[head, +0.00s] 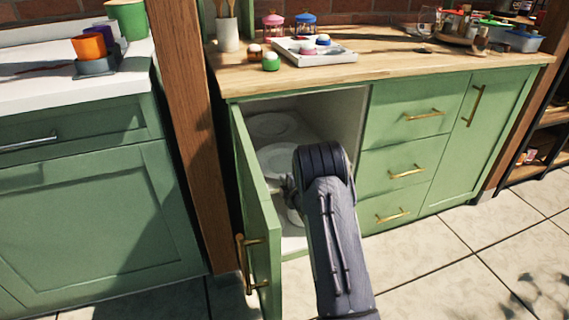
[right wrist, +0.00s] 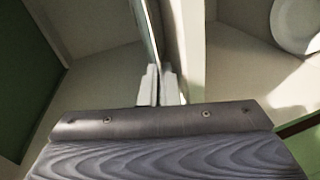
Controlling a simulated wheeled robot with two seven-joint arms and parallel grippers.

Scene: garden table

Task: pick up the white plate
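Inside the open green cabinet, white plates lie flat: one farther back (head: 272,125), one in the middle (head: 280,160), and a white round edge lower down (head: 293,217), mostly hidden by my arm. I cannot tell which plate the task means. My right gripper (head: 288,188) reaches into the cabinet near the middle plate. In the right wrist view its fingertips (right wrist: 159,86) are close together, at the end of a thin upright strip; whether it lies between them is unclear. A plate (right wrist: 300,22) shows at upper right there, apart from the fingers. My left gripper is not in view.
The cabinet door (head: 255,205) stands open left of my arm, close to it. Green drawers (head: 405,172) are right of the opening. The wooden countertop (head: 400,65) above holds a tray (head: 315,52) and jars. A wooden post (head: 185,130) stands at left.

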